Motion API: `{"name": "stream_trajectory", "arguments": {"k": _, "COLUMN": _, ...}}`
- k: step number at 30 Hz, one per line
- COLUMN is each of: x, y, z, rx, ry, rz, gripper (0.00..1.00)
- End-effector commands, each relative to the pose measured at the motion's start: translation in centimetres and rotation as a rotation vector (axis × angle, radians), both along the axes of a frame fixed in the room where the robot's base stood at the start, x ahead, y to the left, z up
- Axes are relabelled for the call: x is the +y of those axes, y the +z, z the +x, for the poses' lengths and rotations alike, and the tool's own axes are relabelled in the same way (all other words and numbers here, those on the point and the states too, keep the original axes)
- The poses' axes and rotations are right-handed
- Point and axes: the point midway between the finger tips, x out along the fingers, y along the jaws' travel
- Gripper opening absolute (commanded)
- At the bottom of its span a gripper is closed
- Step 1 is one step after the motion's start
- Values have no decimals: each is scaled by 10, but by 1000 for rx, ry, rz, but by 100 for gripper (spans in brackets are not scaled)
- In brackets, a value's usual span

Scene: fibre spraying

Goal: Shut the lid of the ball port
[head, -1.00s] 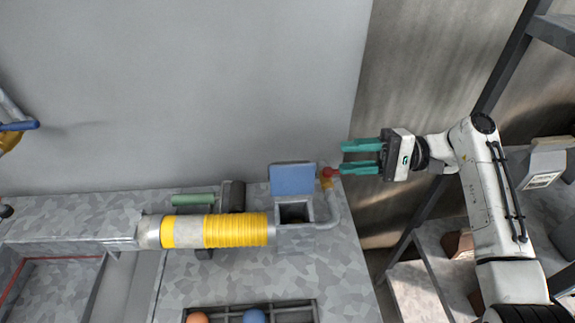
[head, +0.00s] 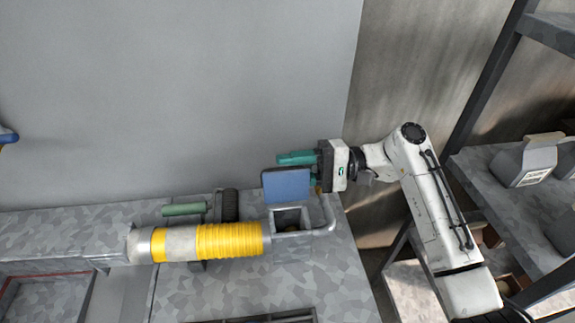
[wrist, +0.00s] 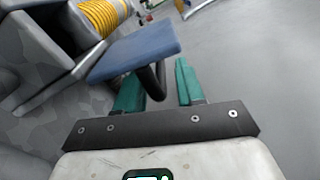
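The blue lid (head: 287,186) of the ball port stands open, raised at the back of the square port opening (head: 291,216). In the wrist view the lid (wrist: 140,50) is a blue plate beside and partly over my left finger. My gripper (head: 290,170) is behind the lid at its upper right, with teal fingers pointing left. One finger shows above the lid; the other is mostly hidden. In the wrist view my gripper (wrist: 160,80) has its fingers apart, with a dark curved bar seen between them. Whether a finger touches the lid I cannot tell.
A grey pipe (head: 326,217) bends around the port's right side. A yellow ribbed hose (head: 230,241) lies left of the port, with a green cylinder (head: 184,209) behind it. The grey wall (head: 180,90) is behind the bench. A shelf rack (head: 510,190) stands at the right.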

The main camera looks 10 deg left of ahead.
Motion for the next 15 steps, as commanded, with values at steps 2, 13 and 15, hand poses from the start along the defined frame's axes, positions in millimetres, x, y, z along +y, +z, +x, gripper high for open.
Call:
{"name": "stream_trajectory", "arguments": {"k": 2, "x": 5, "y": 0, "z": -2, "rx": 0, "ry": 1, "rz": 0, "gripper": 38}}
{"name": "stream_trajectory", "arguments": {"k": 13, "x": 8, "y": 0, "z": -3, "rx": 0, "ry": 0, "rz": 1, "gripper": 36}}
{"name": "stream_trajectory", "arguments": {"k": 15, "x": 8, "y": 0, "z": -3, "rx": 0, "ry": 0, "rz": 0, "gripper": 29}}
